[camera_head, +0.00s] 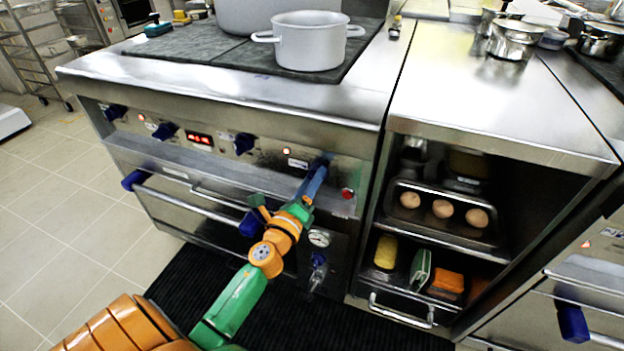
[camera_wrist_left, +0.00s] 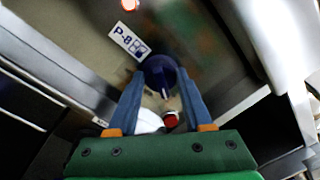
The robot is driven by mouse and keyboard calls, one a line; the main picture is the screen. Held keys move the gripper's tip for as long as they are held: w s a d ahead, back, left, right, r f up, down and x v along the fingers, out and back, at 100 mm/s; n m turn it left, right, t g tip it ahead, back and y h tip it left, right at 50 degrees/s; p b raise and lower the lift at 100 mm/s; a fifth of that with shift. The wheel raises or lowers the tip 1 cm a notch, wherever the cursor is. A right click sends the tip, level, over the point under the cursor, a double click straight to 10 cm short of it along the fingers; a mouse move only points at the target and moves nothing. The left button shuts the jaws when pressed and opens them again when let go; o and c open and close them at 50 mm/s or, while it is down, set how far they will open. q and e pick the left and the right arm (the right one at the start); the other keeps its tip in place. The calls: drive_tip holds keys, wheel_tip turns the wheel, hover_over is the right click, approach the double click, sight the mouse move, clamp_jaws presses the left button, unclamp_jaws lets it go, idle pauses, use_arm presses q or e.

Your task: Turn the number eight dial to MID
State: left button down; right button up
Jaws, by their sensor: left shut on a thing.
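The number eight dial (camera_wrist_left: 158,72) is a dark blue knob on the stove's front panel, beside a white label reading P-8 (camera_wrist_left: 130,42) in the left wrist view. A light pointer mark shows on its face. My left gripper (camera_wrist_left: 160,82) has its two blue fingers on either side of the knob and is shut on it. In the head view my left gripper (camera_head: 314,181) reaches the dial at the right end of the panel, and its fingers largely hide the knob. I cannot read the MID marking. My right gripper is not in view.
A red button (camera_head: 347,194) sits just right of the dial. Other blue dials, including one at the panel's middle (camera_head: 244,143), lie to the left. An oven handle (camera_head: 190,203) and a pressure gauge (camera_head: 319,238) are below. A pot (camera_head: 309,42) stands on the stove top.

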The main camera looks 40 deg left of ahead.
use_arm(q)
drive_tip(key=m, duration=0.3)
drive_tip(key=shift+p, duration=0.3)
drive_tip(key=m, duration=0.2)
drive_tip(key=shift+r+m+h+p, duration=0.1)
drive_tip(key=shift+m+h+p, duration=0.25)
drive_tip(key=shift+m+h, duration=0.05)
drive_tip(key=shift+m+p, duration=0.55)
drive_tip(key=shift+m, duration=1.35)
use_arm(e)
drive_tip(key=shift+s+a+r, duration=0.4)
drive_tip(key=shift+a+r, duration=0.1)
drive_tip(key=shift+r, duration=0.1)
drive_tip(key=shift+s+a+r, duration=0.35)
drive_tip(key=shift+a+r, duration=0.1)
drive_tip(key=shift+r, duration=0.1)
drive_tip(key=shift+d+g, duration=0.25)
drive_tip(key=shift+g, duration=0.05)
use_arm(q)
drive_tip(key=shift+c, duration=1.6)
unclamp_jaws()
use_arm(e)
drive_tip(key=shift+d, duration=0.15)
